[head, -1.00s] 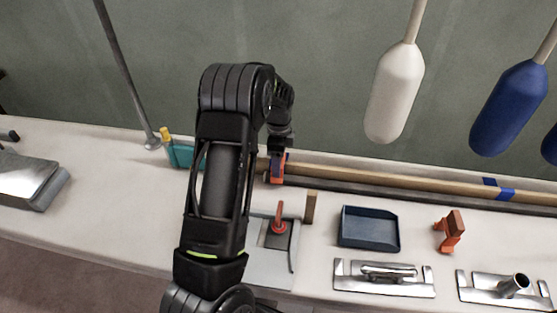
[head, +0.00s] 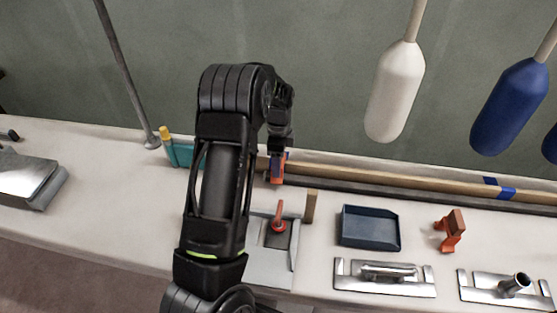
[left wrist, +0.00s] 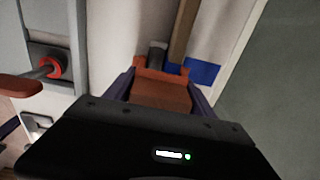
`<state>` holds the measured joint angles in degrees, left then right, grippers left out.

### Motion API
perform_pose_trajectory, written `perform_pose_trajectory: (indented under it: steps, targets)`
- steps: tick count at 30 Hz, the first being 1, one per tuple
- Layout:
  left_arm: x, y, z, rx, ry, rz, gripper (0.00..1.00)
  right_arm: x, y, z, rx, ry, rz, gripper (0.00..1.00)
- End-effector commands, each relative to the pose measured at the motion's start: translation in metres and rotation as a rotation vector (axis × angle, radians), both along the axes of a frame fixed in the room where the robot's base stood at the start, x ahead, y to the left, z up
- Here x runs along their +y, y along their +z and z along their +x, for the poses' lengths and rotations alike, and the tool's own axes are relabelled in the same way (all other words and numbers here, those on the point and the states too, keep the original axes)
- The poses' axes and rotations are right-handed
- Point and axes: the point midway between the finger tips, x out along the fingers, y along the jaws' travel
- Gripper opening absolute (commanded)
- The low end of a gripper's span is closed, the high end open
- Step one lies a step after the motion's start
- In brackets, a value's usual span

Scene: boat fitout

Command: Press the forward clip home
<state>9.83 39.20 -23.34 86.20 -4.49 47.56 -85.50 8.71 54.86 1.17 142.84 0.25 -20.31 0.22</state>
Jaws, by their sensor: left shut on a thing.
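My left gripper (head: 279,158) is at the back of the bench, low by the long wooden pole (head: 345,174). It is shut on an orange-red clip (head: 277,178) with a brown block. In the left wrist view the clip (left wrist: 160,93) sits between the purple fingers, its far edge close to the pole (left wrist: 184,32) and a blue band (left wrist: 204,73). I cannot tell whether the clip is seated. A second orange clip with a brown block (head: 449,233) stands apart on the bench at right. My right gripper is not in view.
A red-handled lever (head: 280,217) on a grey plate and a small wooden upright (head: 311,206) stand just in front. A dark blue tray (head: 370,229) and metal fittings (head: 385,275) lie to the right. A teal holder (head: 181,154) is at left. White and blue fenders hang above.

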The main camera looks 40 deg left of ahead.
Motion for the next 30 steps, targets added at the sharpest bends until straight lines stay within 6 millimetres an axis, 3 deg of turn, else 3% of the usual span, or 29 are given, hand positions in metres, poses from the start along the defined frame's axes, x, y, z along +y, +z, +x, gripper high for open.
perform_pose_trajectory:
  steps: [17, 18, 27, 30]
  targets:
    - [-0.0014, -0.0128, -0.0027, 0.007, -0.001, -0.003, 0.02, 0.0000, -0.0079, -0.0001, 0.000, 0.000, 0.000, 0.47]
    - [-0.0014, -0.0123, -0.0028, 0.008, -0.001, -0.003, 0.65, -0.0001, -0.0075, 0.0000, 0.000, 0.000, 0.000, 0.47]
    - [-0.0006, -0.0092, -0.0013, 0.004, 0.000, -0.001, 0.89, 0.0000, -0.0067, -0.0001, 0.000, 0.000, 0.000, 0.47]
    - [-0.0006, -0.0087, -0.0010, 0.003, 0.000, -0.001, 0.89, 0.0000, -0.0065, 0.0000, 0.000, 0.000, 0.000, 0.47]
